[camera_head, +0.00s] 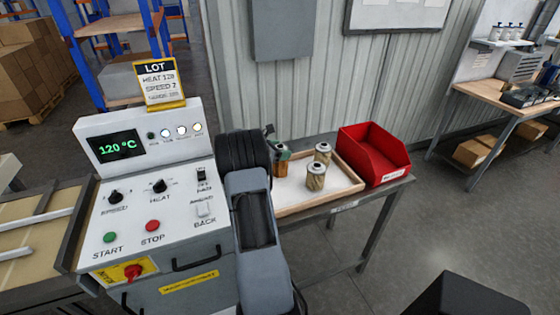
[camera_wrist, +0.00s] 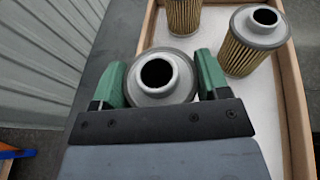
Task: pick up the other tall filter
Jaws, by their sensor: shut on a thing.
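My gripper (camera_wrist: 161,70) is shut on a filter (camera_wrist: 160,92), with one green finger on each side of its grey cap. The cap has a dark round hole and faces the wrist camera. In the head view my gripper (camera_head: 281,152) and the held filter (camera_head: 280,170) are at the left end of the tray, partly hidden by my arm. I cannot tell whether this filter touches the tray floor. Two more tan pleated filters with grey caps stand upright in the tray: one nearer (camera_head: 315,178), one farther back (camera_head: 322,152). Both show in the wrist view (camera_wrist: 252,42) (camera_wrist: 184,16).
The wooden-rimmed tray (camera_head: 345,199) has a white floor and sits on a grey table. A red bin (camera_head: 377,158) stands at its right. A control panel (camera_head: 150,195) reading 120 °C is on the left. A corrugated wall (camera_head: 330,85) rises behind the table.

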